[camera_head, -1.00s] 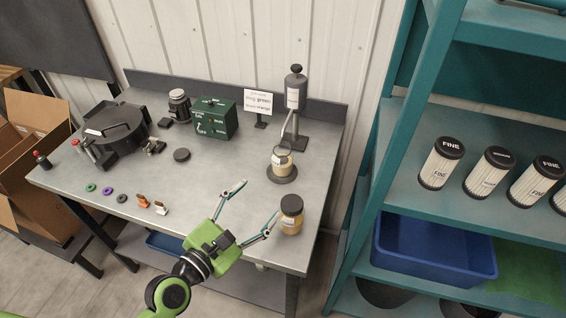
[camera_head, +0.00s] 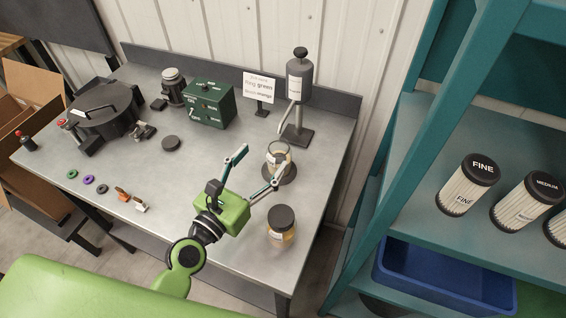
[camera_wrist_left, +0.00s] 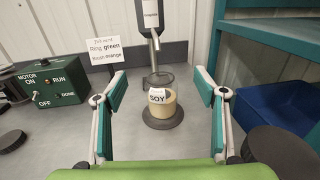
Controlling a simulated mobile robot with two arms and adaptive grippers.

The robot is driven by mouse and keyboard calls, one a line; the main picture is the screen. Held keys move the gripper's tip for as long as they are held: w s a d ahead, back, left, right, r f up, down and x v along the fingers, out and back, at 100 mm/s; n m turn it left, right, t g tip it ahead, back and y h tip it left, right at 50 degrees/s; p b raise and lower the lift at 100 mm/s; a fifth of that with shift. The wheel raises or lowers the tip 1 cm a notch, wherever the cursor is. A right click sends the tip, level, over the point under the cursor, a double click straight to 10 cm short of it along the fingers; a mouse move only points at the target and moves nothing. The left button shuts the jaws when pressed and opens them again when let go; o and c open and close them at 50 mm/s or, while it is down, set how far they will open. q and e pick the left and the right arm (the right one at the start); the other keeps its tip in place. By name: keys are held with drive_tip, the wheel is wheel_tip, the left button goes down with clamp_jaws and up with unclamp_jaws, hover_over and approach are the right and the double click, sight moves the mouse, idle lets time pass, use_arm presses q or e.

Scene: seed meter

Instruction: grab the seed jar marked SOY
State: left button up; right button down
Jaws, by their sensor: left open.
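The SOY jar (camera_head: 279,158) is a clear open-topped jar of pale tan seed on a round dark base below the grey dispenser (camera_head: 298,85). Its SOY label (camera_wrist_left: 157,97) faces me in the left wrist view. My left gripper (camera_head: 259,165) is open and empty, and its fingers point toward the jar. In the left wrist view the jar shows between and beyond the fingertips (camera_wrist_left: 161,85), apart from both. My right gripper is in neither view.
A dark-lidded jar (camera_head: 281,233) stands close to the gripper's right; its lid (camera_wrist_left: 283,150) shows in the left wrist view. A green control box (camera_head: 209,105) and a sign (camera_head: 260,87) stand behind. A teal shelf (camera_head: 420,215) stands to the right.

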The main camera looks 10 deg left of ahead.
sight(273, 164)
use_arm(q)
wheel_tip(273, 164, down, 4)
drive_tip(key=b, duration=0.3)
drive_tip(key=shift+w+d+f+b, duration=0.1)
drive_tip(key=shift+w+f+b, duration=0.1)
drive_tip(key=shift+f+b, duration=0.3)
drive_tip(key=shift+w+f+b, duration=0.15)
drive_tip(key=shift+f+b, duration=0.3)
drive_tip(key=shift+b, duration=0.05)
drive_tip(key=shift+f, duration=0.2)
drive_tip(key=shift+w, duration=0.2)
drive_tip(key=shift+x, duration=0.8)
drive_tip(key=p+x, duration=0.1)
drive_tip(key=x, duration=0.4)
drive_tip(key=shift+w+d+f, duration=0.1)
drive_tip(key=shift+w+f, duration=0.05)
drive_tip(key=shift+w, duration=0.2)
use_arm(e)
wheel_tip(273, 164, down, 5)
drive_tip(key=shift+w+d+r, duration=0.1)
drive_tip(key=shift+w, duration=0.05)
use_arm(q)
drive_tip(key=c, duration=1.4)
